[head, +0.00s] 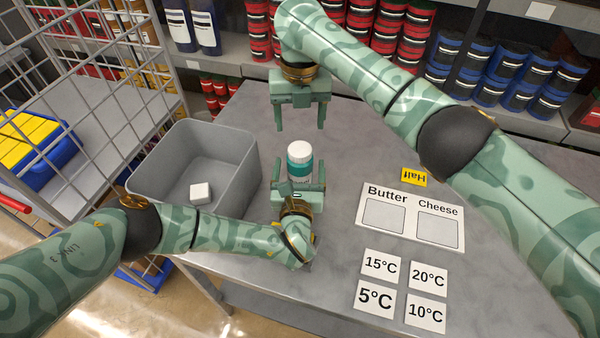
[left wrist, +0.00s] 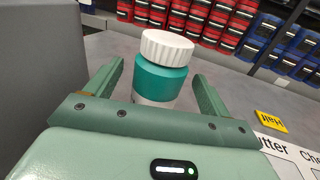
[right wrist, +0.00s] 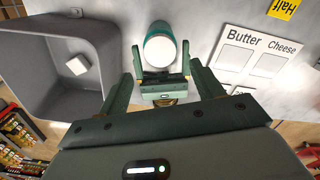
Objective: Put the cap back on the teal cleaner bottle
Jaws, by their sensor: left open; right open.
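The teal cleaner bottle (head: 299,171) stands upright on the grey table, with a ribbed white cap (head: 300,150) sitting on its top. In the left wrist view the bottle (left wrist: 158,82) and cap (left wrist: 167,47) are seen from the side; I cannot tell how tightly the cap is seated. My left gripper (head: 298,178) is open, its fingers pointing at the bottle from the near side, one on each side of it. My right gripper (head: 301,127) is open and empty, above and beyond the bottle. In the right wrist view the cap (right wrist: 160,49) shows from above, covering most of the bottle.
A grey bin (head: 176,143) left of the bottle holds a small white block (head: 200,193). A Butter and Cheese board (head: 410,246), a yellow Half tag (head: 414,177) and temperature cards (head: 381,266) lie to the right. A wire cage stands at left and stocked shelves behind.

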